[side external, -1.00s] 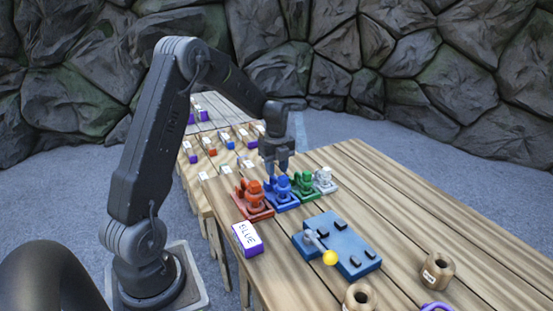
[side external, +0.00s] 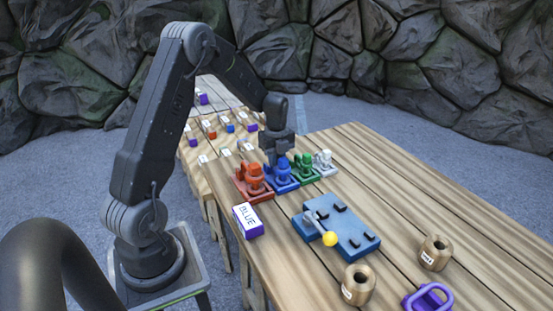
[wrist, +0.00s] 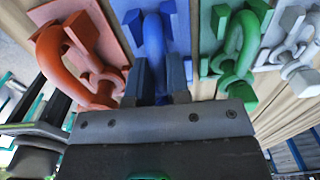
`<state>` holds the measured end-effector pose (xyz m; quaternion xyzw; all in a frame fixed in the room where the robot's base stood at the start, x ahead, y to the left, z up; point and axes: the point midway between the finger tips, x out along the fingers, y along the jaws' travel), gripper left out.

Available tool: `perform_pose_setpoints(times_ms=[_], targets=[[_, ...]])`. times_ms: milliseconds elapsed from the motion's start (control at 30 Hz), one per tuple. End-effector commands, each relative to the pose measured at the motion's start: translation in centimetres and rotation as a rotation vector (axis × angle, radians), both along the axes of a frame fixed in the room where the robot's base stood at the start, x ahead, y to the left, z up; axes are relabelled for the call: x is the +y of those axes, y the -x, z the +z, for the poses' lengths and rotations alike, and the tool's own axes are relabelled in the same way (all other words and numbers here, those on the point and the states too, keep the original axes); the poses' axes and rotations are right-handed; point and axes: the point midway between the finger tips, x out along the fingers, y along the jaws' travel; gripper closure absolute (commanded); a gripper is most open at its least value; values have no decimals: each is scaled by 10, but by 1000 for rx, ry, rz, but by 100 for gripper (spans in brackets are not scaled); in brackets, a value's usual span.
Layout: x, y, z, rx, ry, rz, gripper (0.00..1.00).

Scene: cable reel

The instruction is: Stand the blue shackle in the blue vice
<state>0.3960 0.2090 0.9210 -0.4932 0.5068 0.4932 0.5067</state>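The blue vice (side external: 284,182) stands in the row at the far end of the table, between the red and green vices. Its blue base plate also shows in the wrist view (wrist: 184,30). The blue shackle (wrist: 154,40) is seen nearly edge-on in the wrist view, upright over the blue vice. My gripper (wrist: 158,85) has its two fingers close together, one on each side of the shackle, and looks shut on it. In the side view my gripper (side external: 275,162) points down at the blue vice. The shackle's lower end and its seating are hidden.
The red vice (side external: 254,190), green vice (side external: 306,172) and white vice (side external: 324,163) stand close by with matching shackles. Nearer lie a box labelled BLUE (side external: 247,221), a blue fixture (side external: 345,232) with a yellow-knobbed lever, two brass collars (side external: 436,253) and a purple shackle (side external: 428,298).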

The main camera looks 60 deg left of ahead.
Motion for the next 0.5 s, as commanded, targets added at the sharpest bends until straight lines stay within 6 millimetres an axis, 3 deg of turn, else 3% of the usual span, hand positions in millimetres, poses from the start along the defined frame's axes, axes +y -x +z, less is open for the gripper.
perform_pose_setpoints(times_ms=[133, 500], targets=[[0, 0, 0, 0, 0, 0, 100], [0, -1, 3, -4, -2, 0, 100]])
